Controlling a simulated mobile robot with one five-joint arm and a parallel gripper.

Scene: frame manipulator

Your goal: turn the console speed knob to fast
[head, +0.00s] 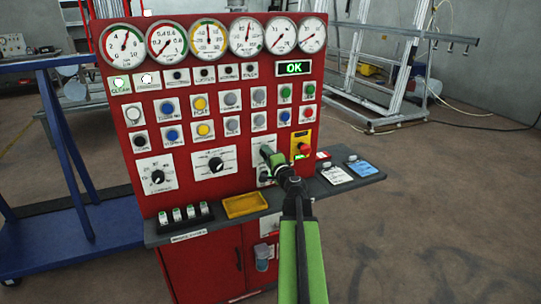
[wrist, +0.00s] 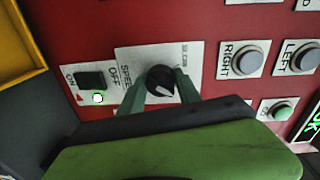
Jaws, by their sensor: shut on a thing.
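The speed knob (wrist: 160,79) is a round black knob with a white pointer mark, on a pale plate lettered SPEED in the wrist view. My gripper (wrist: 161,91) has one green finger on each side of it and is shut on it. The mark points down and to the right in the picture. Small lettering that looks like SLOW is at the plate's upper right; no FAST label is readable. In the head view my gripper (head: 268,156) reaches the red console (head: 235,185) and hides the knob.
A red emergency button (head: 304,148) on yellow is close right of my gripper. A grey shelf (head: 300,196) juts out below.

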